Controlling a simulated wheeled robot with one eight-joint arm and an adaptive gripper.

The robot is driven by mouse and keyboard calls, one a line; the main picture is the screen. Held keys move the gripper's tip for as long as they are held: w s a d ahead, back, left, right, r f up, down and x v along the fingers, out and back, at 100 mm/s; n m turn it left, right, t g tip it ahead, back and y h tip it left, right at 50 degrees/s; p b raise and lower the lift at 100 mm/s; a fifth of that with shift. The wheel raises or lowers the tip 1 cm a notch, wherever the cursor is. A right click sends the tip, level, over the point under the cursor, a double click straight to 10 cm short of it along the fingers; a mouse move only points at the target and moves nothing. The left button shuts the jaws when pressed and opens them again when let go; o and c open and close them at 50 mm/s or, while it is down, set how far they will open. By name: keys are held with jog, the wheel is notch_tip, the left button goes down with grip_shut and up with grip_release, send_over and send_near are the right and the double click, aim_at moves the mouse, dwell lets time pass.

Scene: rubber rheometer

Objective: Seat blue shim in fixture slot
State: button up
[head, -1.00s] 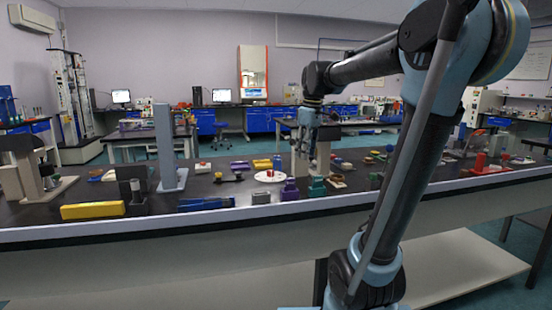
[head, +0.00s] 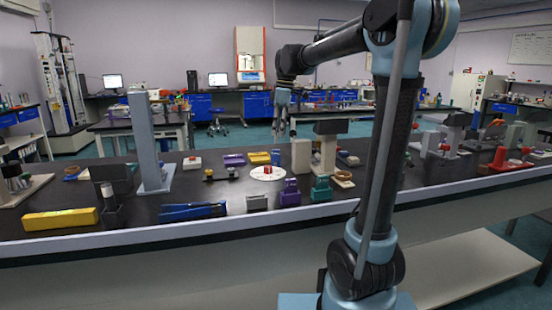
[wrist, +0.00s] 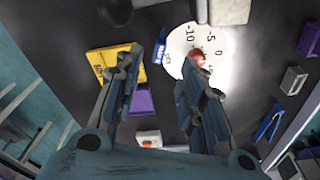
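A small blue piece (head: 276,157), which looks like the blue shim, lies on the bench beside a yellow block (head: 258,158), behind a white dial plate. In the wrist view the blue piece (wrist: 159,50) lies between the yellow block (wrist: 104,64) and the dial. My gripper (head: 284,133) hangs above the back of the bench, pointing down. In the wrist view my gripper (wrist: 165,58) has its two fingers wide apart with nothing held between them. The blue piece shows in the gap between the fingers, below them. I cannot make out which part is the fixture slot.
The white dial plate (head: 262,176) with a red knob is in front of the blue piece. A purple block (head: 233,159) lies left of the yellow one. A grey stand (head: 325,150) rises to the right. A tall grey column (head: 147,150) stands at left. Blue pliers-like parts (head: 190,210) lie in front.

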aim_at(276, 156)
jog(key=f, duration=0.3)
jog(key=a+f, duration=0.1)
jog(key=f, duration=0.7)
jog(key=shift+w+a, duration=0.15)
jog(key=shift+a, duration=0.05)
jog(key=shift+c, duration=0.6)
grip_shut()
